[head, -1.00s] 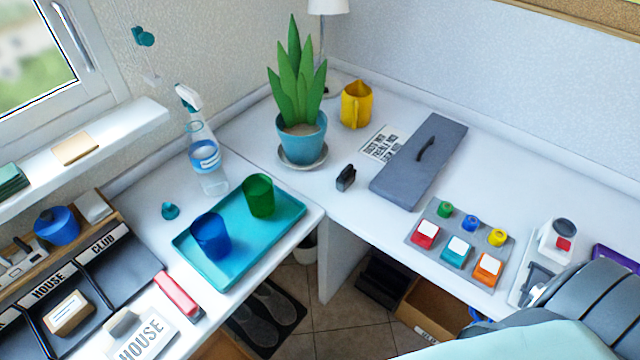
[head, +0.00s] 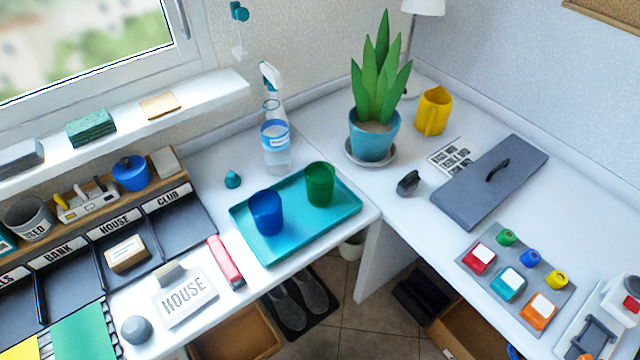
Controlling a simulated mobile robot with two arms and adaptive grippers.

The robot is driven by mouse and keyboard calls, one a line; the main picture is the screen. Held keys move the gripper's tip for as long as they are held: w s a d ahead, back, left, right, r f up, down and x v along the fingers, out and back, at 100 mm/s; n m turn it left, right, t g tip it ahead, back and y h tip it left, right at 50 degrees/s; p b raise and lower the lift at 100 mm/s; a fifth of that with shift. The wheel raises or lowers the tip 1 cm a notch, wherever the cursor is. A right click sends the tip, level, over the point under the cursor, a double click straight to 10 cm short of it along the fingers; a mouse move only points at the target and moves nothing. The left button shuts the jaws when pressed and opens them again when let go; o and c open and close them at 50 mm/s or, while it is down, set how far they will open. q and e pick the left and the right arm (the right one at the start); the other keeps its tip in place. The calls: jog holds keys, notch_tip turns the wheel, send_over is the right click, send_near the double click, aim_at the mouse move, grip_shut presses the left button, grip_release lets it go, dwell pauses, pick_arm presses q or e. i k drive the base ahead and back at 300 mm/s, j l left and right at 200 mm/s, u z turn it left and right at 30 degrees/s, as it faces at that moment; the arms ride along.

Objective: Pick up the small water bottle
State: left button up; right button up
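A clear bottle with a blue and white label (head: 275,142) stands upright on the white desk near the wall, below the window sill, in the head view. A white and teal spray head (head: 269,76) shows above it; I cannot tell for sure whether they are one bottle. No other bottle is clear to me. Neither of my grippers is in view.
A teal tray (head: 335,215) with a blue cup (head: 266,213) and a green cup (head: 320,184) lies in front of the bottle. A small teal piece (head: 233,180) sits to its left. A potted plant (head: 374,133) stands to its right.

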aim_at(274, 130)
jog(key=k+j+z, duration=0.15)
jog(key=z, duration=0.2)
jog(key=k+j+z, duration=0.1)
jog(key=z, duration=0.25)
jog(key=k+z, duration=0.2)
jog(key=z, duration=0.15)
jog(key=j, duration=0.05)
